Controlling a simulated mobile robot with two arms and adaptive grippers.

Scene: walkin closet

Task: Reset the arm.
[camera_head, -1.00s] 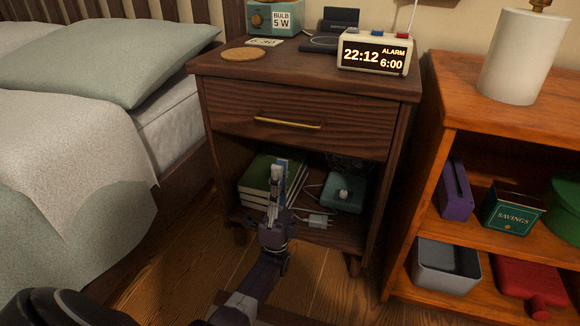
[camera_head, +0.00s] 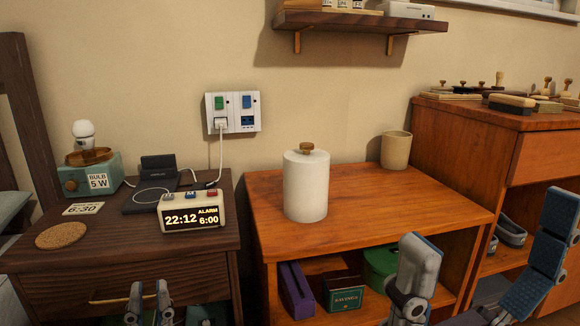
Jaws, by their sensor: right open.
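My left gripper (camera_head: 149,292) shows at the bottom left, in front of the dark nightstand (camera_head: 90,265). Its two fingertips point up with a narrow gap and nothing seen between them; the rest is cut off by the frame. My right gripper (camera_head: 488,228) is large and close at the lower right. Its blue-grey fingers are wide apart and empty, in front of the orange wooden cabinets. Neither gripper is seen holding anything.
On the nightstand stand an alarm clock (camera_head: 190,212), a cork coaster (camera_head: 61,235), a bulb on a teal box (camera_head: 90,172) and a charger (camera_head: 155,198). A white canister (camera_head: 306,187) and beige cup (camera_head: 396,150) stand on the low cabinet (camera_head: 375,200). A wall shelf (camera_head: 360,22) hangs above.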

